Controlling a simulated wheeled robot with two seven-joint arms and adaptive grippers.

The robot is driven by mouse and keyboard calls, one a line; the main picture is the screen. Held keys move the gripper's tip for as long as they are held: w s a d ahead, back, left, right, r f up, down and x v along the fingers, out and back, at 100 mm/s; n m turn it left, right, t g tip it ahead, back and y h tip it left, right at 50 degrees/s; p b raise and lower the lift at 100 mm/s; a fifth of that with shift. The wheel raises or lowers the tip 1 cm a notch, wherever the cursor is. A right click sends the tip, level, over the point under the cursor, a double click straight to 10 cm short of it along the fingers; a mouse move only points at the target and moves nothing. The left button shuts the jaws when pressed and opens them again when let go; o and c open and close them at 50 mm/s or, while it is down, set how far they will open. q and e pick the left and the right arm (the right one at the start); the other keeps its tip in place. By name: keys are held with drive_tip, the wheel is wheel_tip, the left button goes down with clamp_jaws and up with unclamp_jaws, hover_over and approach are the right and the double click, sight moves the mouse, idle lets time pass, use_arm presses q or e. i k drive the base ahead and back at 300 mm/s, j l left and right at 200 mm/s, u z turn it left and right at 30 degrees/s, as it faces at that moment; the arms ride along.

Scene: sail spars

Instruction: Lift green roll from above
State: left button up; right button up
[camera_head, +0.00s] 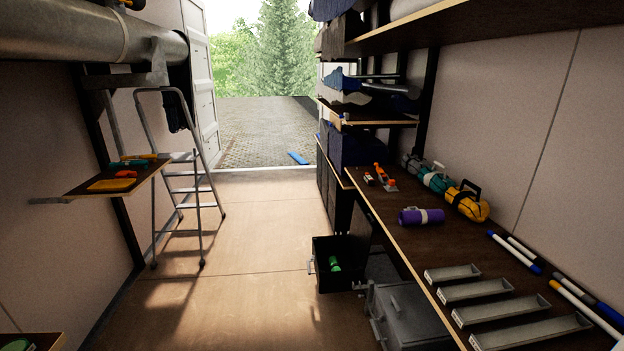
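A bright green roll (334,264) lies inside an open black crate (347,287) low on the right, beside the workbench. It has a pale patch or band, and part of it is hidden by the crate's walls. A second green item (17,345) is cut off at the bottom left corner on a shelf, and I cannot tell what it is. A teal roll (436,181) with a white band lies on the workbench. Neither of my grippers shows in this view.
The workbench (388,228) on the right holds a purple roll (421,216), a yellow roll (467,203), several grey trays (478,289) and poles. A grey metal box (408,318) stands near the crate. A stepladder (186,185) stands left; the middle floor (250,240) is clear.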

sight(334, 265)
drive_tip(key=i, duration=0.7)
drive_tip(key=z, duration=0.35)
drive_tip(key=i+j+z, duration=0.4)
drive_tip(key=i+j, duration=0.3)
drive_tip(key=i+j+z, duration=0.2)
drive_tip(key=i+j, duration=0.25)
drive_tip(key=i+j+z, duration=0.2)
drive_tip(key=i+j, duration=0.15)
drive_tip(key=j, duration=0.15)
drive_tip(key=i+j+z, duration=0.2)
drive_tip(key=j, duration=0.35)
drive_tip(key=i, duration=0.1)
